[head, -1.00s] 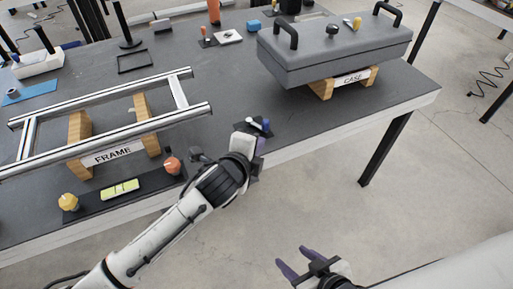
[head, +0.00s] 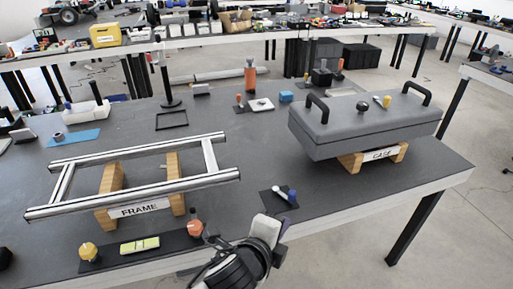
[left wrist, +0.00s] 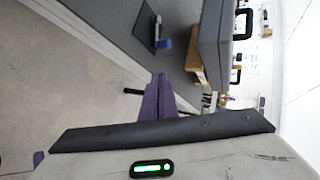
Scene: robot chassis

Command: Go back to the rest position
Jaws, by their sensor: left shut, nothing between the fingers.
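My left gripper (head: 270,228) shows at the bottom middle of the head view, in front of the table's front edge. In the left wrist view its purple fingers (left wrist: 158,97) are together with nothing between them. They are apart from the small dark mat with a white and blue tool (head: 284,195), which lies on the table just beyond. My right gripper is not seen in the head view. A small purple bit at the lower left of the left wrist view is too cut off to identify.
The dark table (head: 240,150) bears a metal frame (head: 140,205) on wooden blocks and a grey case (head: 360,125) on blocks. A panel with yellow and orange knobs (head: 140,245) lies by the front edge. Open floor (head: 460,225) is at the right.

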